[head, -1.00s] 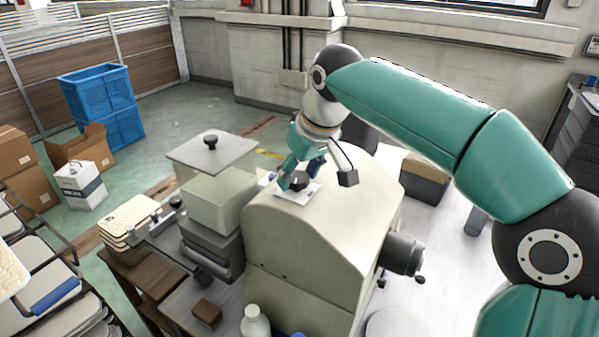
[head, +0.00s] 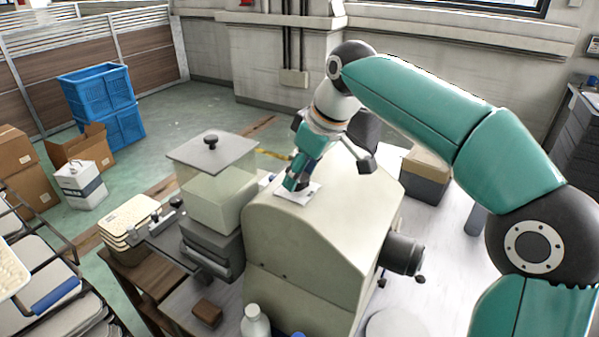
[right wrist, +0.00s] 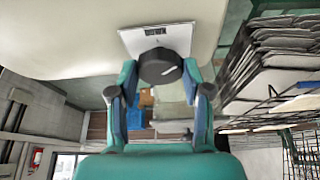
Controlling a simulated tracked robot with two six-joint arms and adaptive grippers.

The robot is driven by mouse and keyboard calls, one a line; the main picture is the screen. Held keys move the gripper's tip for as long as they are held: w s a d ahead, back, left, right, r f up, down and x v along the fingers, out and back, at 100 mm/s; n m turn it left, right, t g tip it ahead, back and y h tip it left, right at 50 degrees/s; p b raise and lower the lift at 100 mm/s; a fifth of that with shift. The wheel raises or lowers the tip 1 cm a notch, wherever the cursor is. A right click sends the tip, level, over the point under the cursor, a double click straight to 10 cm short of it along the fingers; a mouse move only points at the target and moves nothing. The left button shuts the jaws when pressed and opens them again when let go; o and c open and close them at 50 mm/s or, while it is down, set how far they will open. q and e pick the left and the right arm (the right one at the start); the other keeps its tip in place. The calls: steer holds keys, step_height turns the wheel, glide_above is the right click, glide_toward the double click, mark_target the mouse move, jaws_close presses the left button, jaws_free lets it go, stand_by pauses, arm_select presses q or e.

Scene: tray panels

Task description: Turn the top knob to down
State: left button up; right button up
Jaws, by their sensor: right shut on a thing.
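The top knob (right wrist: 158,66) is a round dark knob on a white plate (head: 299,195) on top of the cream machine (head: 303,238). In the right wrist view a pale mark shows on the knob's lower right side. My right gripper (head: 293,184) is shut on the knob, one finger on each side of it. In the head view the fingers hide most of the knob, and I cannot read its setting. The plate, with a small dark label, also shows in the right wrist view (right wrist: 183,38). My left gripper is not in view.
A white bottle (head: 254,322) stands in front. A brown box (head: 425,175) stands behind on the right.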

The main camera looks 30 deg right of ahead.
steer(key=n, duration=0.2)
steer(key=n+g+y, duration=0.1)
steer(key=n, duration=0.2)
steer(key=shift+w+d+y, duration=0.2)
steer(key=shift+y, duration=0.1)
steer(key=shift+w+n+g+y, duration=0.15)
steer(key=shift+n+g, duration=0.3)
steer(key=shift+n, duration=0.75)
steer(key=shift+s+n+g+y, duration=0.15)
steer(key=shift+n+g, duration=0.3)
steer(key=shift+n, duration=0.75)
steer(key=shift+w, duration=0.1)
steer(key=o, duration=1.2)
steer(key=shift+d, duration=0.1)
steer(key=shift+c, duration=0.2)
